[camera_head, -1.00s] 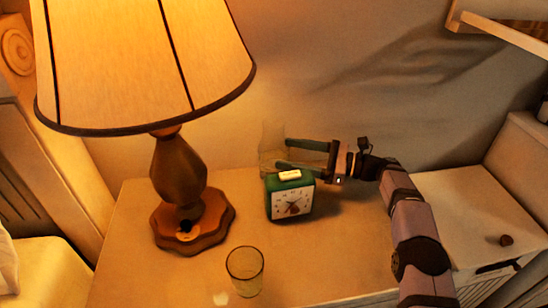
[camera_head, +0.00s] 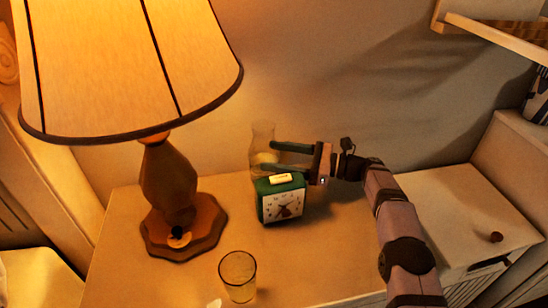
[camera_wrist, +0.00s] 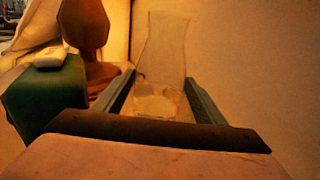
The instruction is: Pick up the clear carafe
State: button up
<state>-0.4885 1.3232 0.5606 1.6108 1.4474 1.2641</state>
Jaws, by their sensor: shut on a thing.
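The clear carafe (camera_head: 263,138) stands upright behind the green clock, near the wall, its lower part partly hidden by the clock and my fingers. In the wrist view the carafe (camera_wrist: 162,60) stands between the two fingers, with a pale patch low inside it. My gripper (camera_head: 268,156) comes in from the right, and its fingers are shut on the carafe's body; it also shows in the wrist view (camera_wrist: 158,92). I cannot tell whether the carafe's base touches the table.
The green alarm clock (camera_head: 282,200) stands close in front of the fingers. A lamp (camera_head: 172,190) with a wide shade is at the left. An empty drinking glass (camera_head: 238,277) stands at the front. The tabletop (camera_head: 325,250) right of the clock is clear.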

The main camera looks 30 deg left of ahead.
jog(key=shift+r, duration=0.4)
jog(key=shift+r+p, duration=0.75)
jog(key=shift+r, duration=3.9)
jog(key=shift+r, duration=0.15)
